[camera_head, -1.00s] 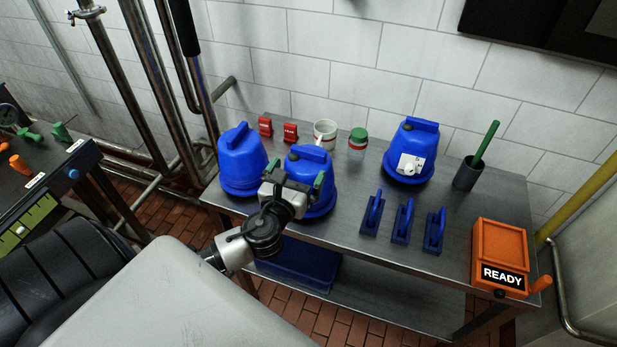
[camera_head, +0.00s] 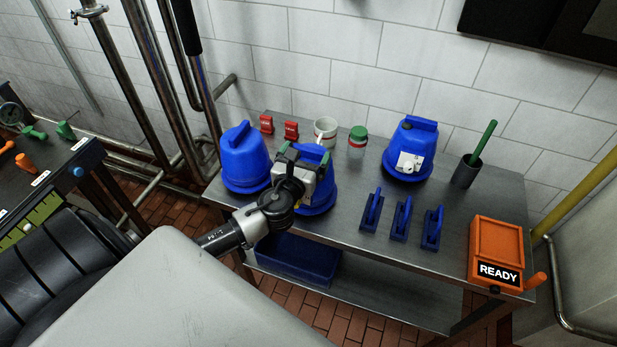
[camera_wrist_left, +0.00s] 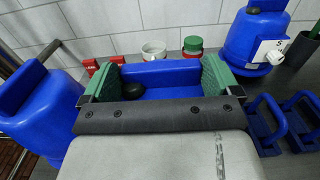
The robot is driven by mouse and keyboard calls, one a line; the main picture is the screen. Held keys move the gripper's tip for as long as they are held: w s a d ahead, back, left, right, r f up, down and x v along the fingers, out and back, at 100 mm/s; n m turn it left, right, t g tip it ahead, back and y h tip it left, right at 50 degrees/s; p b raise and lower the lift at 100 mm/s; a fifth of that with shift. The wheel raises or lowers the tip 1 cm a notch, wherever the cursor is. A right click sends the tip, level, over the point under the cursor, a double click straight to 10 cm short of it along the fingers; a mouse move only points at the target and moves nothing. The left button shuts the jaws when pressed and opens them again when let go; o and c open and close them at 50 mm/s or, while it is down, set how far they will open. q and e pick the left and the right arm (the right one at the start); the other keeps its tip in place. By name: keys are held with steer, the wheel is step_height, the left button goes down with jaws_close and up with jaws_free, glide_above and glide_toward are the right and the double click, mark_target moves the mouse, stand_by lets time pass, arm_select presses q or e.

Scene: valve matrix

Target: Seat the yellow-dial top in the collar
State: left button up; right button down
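Three blue domed tops stand on the metal table: a left one (camera_head: 243,158), a middle one (camera_head: 322,193) and a right one (camera_head: 410,148) with a white plate and knob. I cannot make out the collar. My left gripper (camera_head: 304,153) is at the upper part of the middle top and hides much of it. In the left wrist view, its green-padded fingers (camera_wrist_left: 160,75) stand wide apart, with blue body between them. A firm hold does not show. My right gripper is not in view.
Red blocks (camera_head: 291,131), a white cup (camera_head: 325,131) and a green-lidded jar (camera_head: 357,139) stand behind. Several blue-handled pieces (camera_head: 401,220), an orange READY box (camera_head: 497,252) and a dark holder (camera_head: 467,172) are to the right. A blue bin (camera_head: 300,260) sits on the lower shelf.

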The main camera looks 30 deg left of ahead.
arm_select(q)
steer(key=c, duration=0.4)
steer(key=shift+c, duration=0.6)
steer(key=shift+r, duration=0.15)
